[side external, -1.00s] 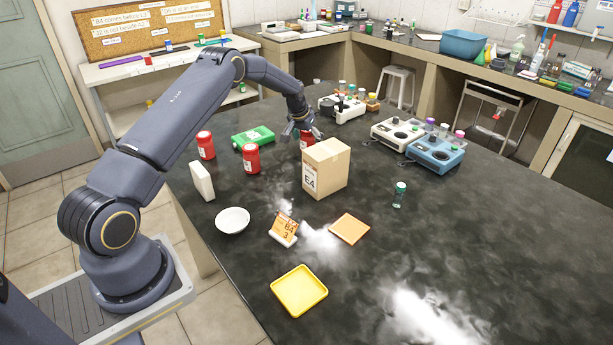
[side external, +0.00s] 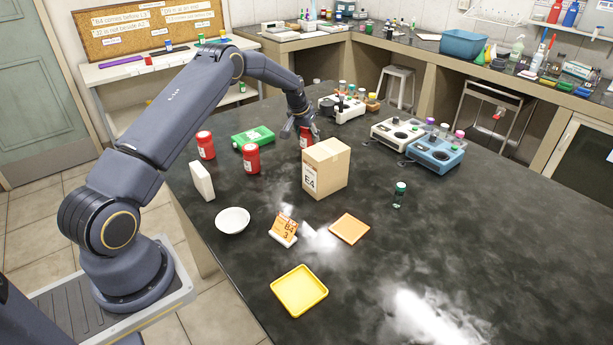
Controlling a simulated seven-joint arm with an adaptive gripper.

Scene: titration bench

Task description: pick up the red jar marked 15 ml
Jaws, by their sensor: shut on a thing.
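Three red jars with white labels stand on the dark bench. One red jar (side external: 304,141) is behind the cardboard box, and my gripper (side external: 300,132) is shut on it from above. The box hides the lower part of this jar. A second red jar (side external: 251,159) stands to the left of the box. A third red jar (side external: 205,145) stands farther left. The label writing is too small to read, so I cannot tell which jar is marked 15 ml.
The cardboard box (side external: 326,169) marked E4 stands just in front of my gripper. A green box (side external: 253,138) lies to its left. A white instrument (side external: 343,108) stands behind.

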